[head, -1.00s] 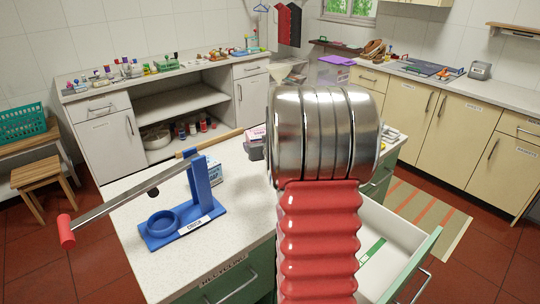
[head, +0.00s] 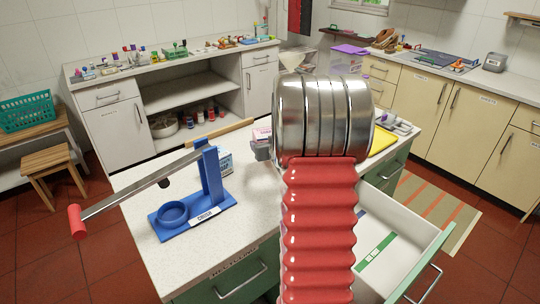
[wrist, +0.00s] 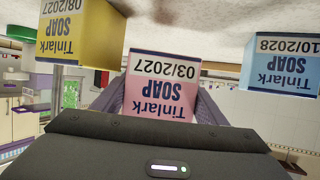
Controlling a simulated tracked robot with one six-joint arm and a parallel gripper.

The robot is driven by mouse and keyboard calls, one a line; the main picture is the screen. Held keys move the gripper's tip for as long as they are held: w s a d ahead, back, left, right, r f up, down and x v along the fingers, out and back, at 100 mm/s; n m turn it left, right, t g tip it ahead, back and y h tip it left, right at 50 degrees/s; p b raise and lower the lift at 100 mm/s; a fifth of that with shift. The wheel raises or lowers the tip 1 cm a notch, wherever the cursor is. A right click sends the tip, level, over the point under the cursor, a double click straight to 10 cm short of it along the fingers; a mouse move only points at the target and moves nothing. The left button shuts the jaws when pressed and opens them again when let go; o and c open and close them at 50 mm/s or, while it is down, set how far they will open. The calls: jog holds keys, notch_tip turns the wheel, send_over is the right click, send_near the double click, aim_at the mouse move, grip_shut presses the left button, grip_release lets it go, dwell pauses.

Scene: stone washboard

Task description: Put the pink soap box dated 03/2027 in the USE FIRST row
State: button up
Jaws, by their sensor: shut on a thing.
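The pink soap box reads 03/2027 upside down in the wrist view (wrist: 162,88). My gripper (wrist: 165,108) is shut on it, with a dark jaw at each side. In the head view the pink box (head: 262,133) shows small at the left edge of my arm, over the island counter. I cannot tell whether it touches the counter. A yellow soap box dated 08/2027 (wrist: 78,35) and a light blue one dated 10/2028 (wrist: 282,65) stand to either side, apart from it. No USE FIRST marking is readable.
A blue lever press (head: 195,210) stands on the counter (head: 240,225), its long handle reaching left. An open drawer (head: 415,235) at the right holds a green and white strip (head: 376,251). A yellow item (head: 383,141) lies behind my arm. My arm hides the counter's middle.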

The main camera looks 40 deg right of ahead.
jog(key=shift+f, duration=0.8)
jog(key=shift+f, duration=0.15)
jog(key=shift+f, duration=1.8)
jog(key=o, duration=1)
jog(key=shift+f, duration=0.1)
